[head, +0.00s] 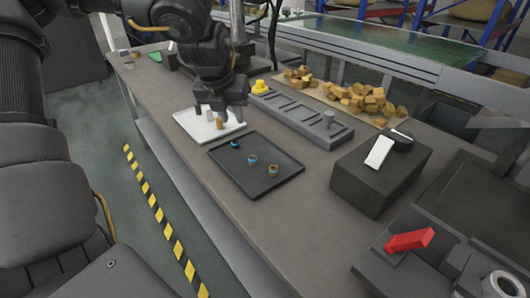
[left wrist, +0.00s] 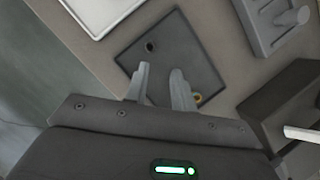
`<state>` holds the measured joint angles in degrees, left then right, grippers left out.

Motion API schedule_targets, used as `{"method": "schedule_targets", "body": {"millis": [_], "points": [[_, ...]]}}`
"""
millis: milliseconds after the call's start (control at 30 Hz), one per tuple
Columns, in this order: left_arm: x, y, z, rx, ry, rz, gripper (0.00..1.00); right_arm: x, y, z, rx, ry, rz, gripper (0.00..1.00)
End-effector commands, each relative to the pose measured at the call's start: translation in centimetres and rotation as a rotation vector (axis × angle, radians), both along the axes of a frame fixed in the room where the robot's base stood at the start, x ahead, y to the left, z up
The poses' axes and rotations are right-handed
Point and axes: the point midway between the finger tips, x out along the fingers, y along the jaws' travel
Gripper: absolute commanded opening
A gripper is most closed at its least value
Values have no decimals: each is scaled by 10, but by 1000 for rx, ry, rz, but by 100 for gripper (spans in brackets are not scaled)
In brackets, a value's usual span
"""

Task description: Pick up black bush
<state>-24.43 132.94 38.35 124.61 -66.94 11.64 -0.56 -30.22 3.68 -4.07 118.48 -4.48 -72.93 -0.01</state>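The black bush is a small dark piece (head: 235,145) near the far left corner of the black tray (head: 283,181) in the head view. In the left wrist view the black bush (left wrist: 151,47) lies on the same tray (left wrist: 180,42), beyond my fingertips. A blue-rimmed ring (head: 252,160) and a brass-coloured ring (head: 273,170) lie on the tray too. My left gripper (head: 209,112) is above and left of the tray, near the white tray. In the left wrist view my left gripper (left wrist: 160,69) is open, with nothing between its fingers. My right gripper is not seen.
A white tray (head: 187,118) lies beside the black tray. A long grey slotted block (head: 300,117) runs behind, with yellow-brown blocks (head: 365,100) farther back. A dark box (head: 365,177) stands right. A red handle (head: 409,240) is at lower right. The table in front is bare.

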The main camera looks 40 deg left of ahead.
Motion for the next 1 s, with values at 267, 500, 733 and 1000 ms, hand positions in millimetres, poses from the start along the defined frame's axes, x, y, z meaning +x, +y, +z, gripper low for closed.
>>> {"method": "schedule_targets", "body": {"millis": [267, 500, 733, 1000], "points": [[-12, 15, -9, 41, 21, -9, 25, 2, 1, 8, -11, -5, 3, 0], [0, 21, -43, 40, 23, -7, 25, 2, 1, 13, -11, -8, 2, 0], [6, 23, -56, 42, 19, -6, 25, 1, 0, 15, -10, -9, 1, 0], [13, 25, -81, 40, 24, -8, 25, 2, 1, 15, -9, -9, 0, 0]]}}
